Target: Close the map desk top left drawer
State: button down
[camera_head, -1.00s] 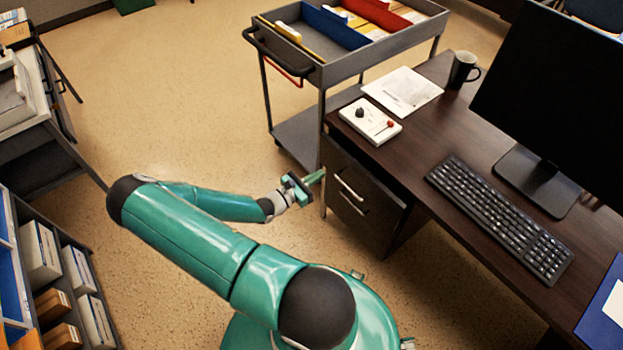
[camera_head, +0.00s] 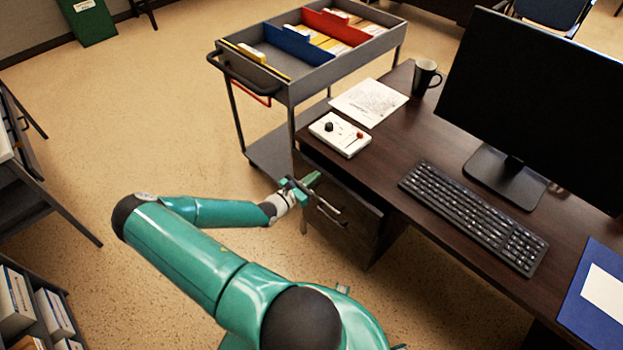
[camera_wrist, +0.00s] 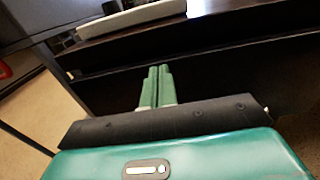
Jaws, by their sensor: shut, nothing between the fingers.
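The dark brown desk (camera_head: 390,150) has a drawer unit under its left end. The top left drawer (camera_head: 350,190) shows only in part below the desktop, and I cannot tell how far it stands out. Metal handles (camera_head: 331,212) show on the unit's front. My gripper (camera_head: 312,179) is at the unit's left side, just below the desktop edge, and hides part of the drawer. In the wrist view, its green fingers (camera_wrist: 155,86) are pressed together, empty, and point at a dark drawer panel (camera_wrist: 225,80). Whether they touch it is unclear.
A white control box (camera_head: 340,134), paper (camera_head: 368,102), mug (camera_head: 425,77), keyboard (camera_head: 473,216) and monitor (camera_head: 545,100) stand on the desk. A grey trolley (camera_head: 290,92) with folders is close behind.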

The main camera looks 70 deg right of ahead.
jog(key=x, duration=0.4)
jog(key=shift+d, duration=0.1)
jog(key=shift+s+d+r, duration=0.1)
jog(key=shift+d+r, duration=0.05)
send_near(322, 170)
jog(key=w+a, duration=0.1)
jog(key=w+a+f, duration=0.1)
jog(key=a, duration=0.1)
jog(key=shift+a, duration=0.25)
